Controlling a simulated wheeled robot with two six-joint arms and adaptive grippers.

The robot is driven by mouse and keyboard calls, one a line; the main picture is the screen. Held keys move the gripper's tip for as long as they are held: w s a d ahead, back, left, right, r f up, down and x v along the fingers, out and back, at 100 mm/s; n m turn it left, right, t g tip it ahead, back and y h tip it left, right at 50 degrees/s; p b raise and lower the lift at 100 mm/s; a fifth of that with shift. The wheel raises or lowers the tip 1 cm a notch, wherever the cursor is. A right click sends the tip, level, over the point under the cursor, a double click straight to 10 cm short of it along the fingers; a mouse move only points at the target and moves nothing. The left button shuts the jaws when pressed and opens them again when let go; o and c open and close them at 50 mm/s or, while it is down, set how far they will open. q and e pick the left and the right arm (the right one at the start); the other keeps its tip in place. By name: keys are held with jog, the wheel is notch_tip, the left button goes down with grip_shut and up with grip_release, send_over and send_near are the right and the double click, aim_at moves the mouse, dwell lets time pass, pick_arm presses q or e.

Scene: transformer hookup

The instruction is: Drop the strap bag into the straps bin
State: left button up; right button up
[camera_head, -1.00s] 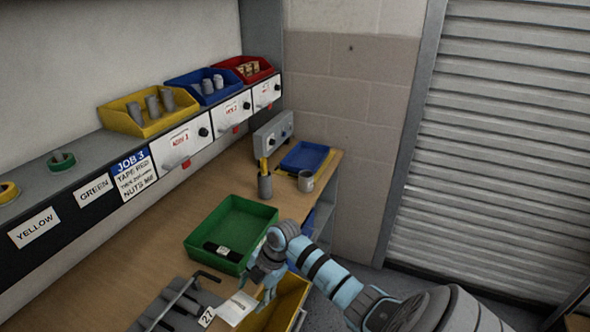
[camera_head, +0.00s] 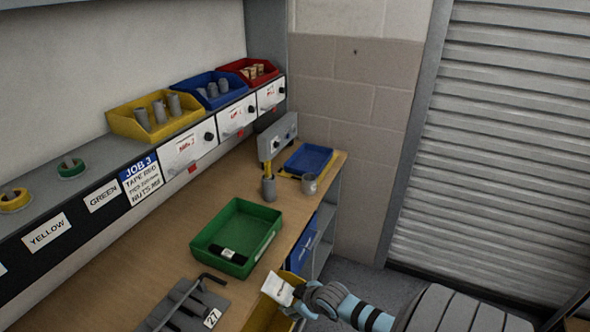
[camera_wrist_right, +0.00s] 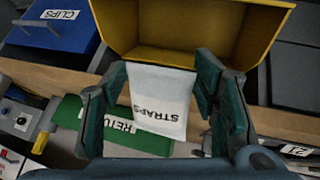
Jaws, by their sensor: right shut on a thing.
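The strap bag (camera_head: 277,288) is a small white packet. In the right wrist view the bag (camera_wrist_right: 160,100) shows the word STRAPS and hangs between the two fingers. My right gripper (camera_head: 296,293) is shut on it; it also shows in the right wrist view (camera_wrist_right: 163,95). The yellow bin (camera_head: 261,314) stands at the bench's front edge, partly hidden by the bag and gripper. In the right wrist view the open yellow bin (camera_wrist_right: 190,32) lies just beyond the bag. I cannot read a label on this bin. My left gripper is not in view.
A grey tool holder (camera_head: 180,312) lies at the lower left. A blue bin (camera_wrist_right: 75,38) marked CLIPS is beside the yellow one. The bench's right side opens to the floor.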

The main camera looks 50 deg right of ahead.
jog(key=shift+w+r+m, duration=0.1)
jog(key=shift+m, duration=0.2)
jog(key=shift+w+f+h, duration=0.1)
jog(key=shift+f+h, duration=0.1)
jog(key=shift+h, duration=0.1)
jog(key=shift+w+a+f, duration=0.2)
jog(key=shift+w+f, duration=0.45)
jog(key=shift+f, duration=0.35)
jog(key=w+a+f+b, duration=0.2)
jog(key=w+f+b, duration=0.6)
jog(key=f+b, duration=0.4)
jog(key=b, duration=0.4)
jog(key=shift+a+f, duration=0.15)
jog(key=shift+a, duration=0.05)
jog(key=o, duration=1.5)
jog(key=shift+s, duration=0.1)
